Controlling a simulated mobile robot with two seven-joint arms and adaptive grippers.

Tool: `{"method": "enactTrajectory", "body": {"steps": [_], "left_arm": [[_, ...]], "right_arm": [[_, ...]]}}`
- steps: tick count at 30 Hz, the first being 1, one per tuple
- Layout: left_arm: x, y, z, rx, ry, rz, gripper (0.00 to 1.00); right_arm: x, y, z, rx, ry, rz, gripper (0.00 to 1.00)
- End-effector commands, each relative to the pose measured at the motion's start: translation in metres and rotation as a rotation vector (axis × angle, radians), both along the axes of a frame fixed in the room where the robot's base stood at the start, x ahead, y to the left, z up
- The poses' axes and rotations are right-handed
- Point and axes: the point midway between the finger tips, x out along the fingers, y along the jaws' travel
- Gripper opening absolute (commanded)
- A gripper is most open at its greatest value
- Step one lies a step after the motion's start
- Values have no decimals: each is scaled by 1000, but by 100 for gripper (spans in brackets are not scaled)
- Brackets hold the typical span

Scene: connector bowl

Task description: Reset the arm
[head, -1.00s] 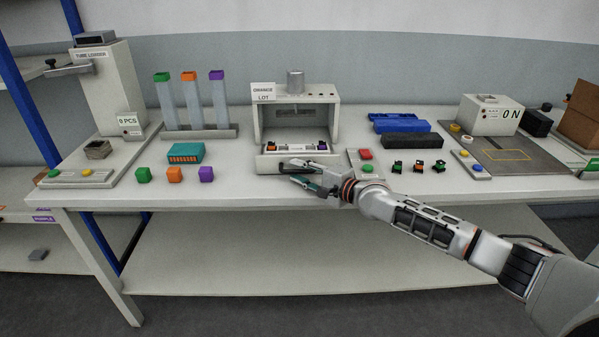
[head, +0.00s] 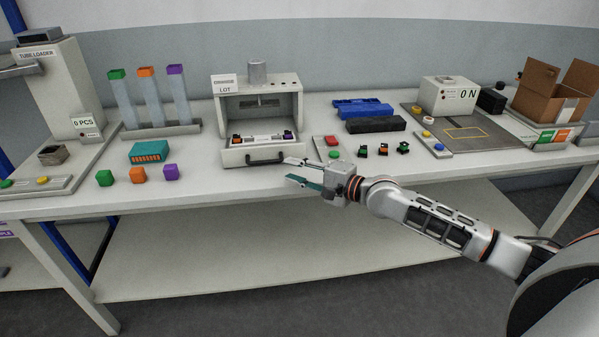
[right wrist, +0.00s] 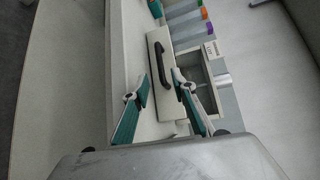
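My right arm comes in from the lower right in the head view. Its gripper (head: 289,169) is open and empty, with teal-padded fingers apart. It is just in front of the table edge area, right of the black drawer handle (head: 265,159) of the white test box (head: 228,111). The right wrist view also shows the open gripper (right wrist: 161,76), its spread fingers pointing toward the box, with the handle (right wrist: 159,62) beyond and nothing held. My left arm and gripper are not in view.
An open cardboard box (head: 545,90) stands far right. Space in front of the table is free.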

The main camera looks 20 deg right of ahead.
Motion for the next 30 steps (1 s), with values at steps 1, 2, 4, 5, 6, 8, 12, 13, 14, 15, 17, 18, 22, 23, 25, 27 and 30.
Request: {"method": "enactTrajectory", "body": {"steps": [1, 2, 4, 5, 6, 8, 12, 13, 14, 15, 17, 18, 22, 23, 25, 27, 30], "left_arm": [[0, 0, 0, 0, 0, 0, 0], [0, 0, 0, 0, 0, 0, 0], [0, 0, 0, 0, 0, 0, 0], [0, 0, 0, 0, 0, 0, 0], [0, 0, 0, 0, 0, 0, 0], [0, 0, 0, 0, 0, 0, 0], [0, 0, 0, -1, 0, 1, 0], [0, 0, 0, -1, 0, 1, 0], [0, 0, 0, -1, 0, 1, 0], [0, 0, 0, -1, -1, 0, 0], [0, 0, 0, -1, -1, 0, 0], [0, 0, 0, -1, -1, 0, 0], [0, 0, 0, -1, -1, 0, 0], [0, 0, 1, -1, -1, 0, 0], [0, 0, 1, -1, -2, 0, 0], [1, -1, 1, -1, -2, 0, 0], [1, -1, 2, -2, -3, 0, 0]], "right_arm": [[-5, -3, 0, 0, 2, 0, 26], [-7, -4, 1, 0, 1, 0, 26], [-11, -6, 1, 0, 1, 0, 26], [-12, -6, 1, 0, 1, 0, 26], [-13, -7, 1, 0, 1, 0, 26], [-13, -7, 2, 0, 0, 0, 26], [-13, -7, 2, 0, 0, 0, 26], [-13, -7, 2, 0, 0, 0, 26], [-13, -7, 2, 0, 0, 0, 26], [-13, -7, 2, 0, 0, 0, 26], [-13, -7, 2, 0, 0, 0, 26], [-13, -7, 2, 0, 0, 0, 26], [-14, -6, 1, -3, -1, 2, 26], [-15, -5, -2, -9, -2, 3, 26], [-21, 1, -12, -41, -10, 12, 26], [-32, 13, -32, -105, -29, 29, 26], [-59, 35, -73, -256, -78, 62, 26]]}}
